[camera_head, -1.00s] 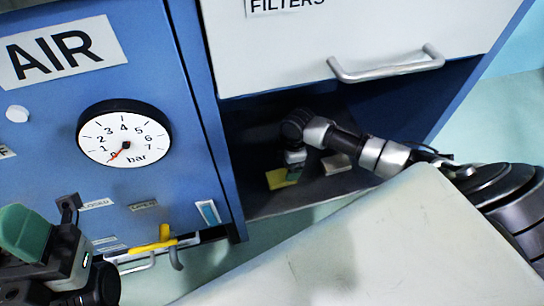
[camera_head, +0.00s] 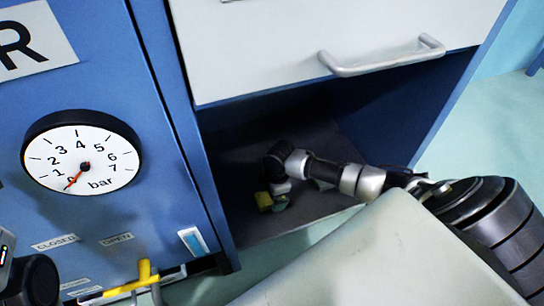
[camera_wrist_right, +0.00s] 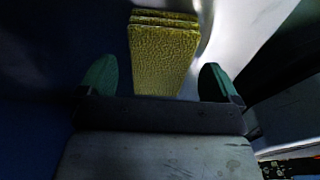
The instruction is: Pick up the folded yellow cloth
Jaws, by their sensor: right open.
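The folded yellow cloth (camera_head: 264,201) lies in the dark open compartment under the white drawer. In the right wrist view the cloth (camera_wrist_right: 163,55) shows as a textured yellow block with stacked layers at its top edge. My right gripper (camera_wrist_right: 160,80) is open, its two green fingertips on either side of the cloth, with visible gaps to both. In the head view my right gripper (camera_head: 280,195) is small and dark beside the cloth, partly hiding it. Only part of my left arm shows at the lower left edge; its fingers are out of frame.
The white drawer front (camera_head: 330,30) with its metal handle (camera_head: 385,56) overhangs the compartment. The blue cabinet panel with a pressure gauge (camera_head: 81,152) and a yellow valve lever (camera_head: 132,283) stands to the left.

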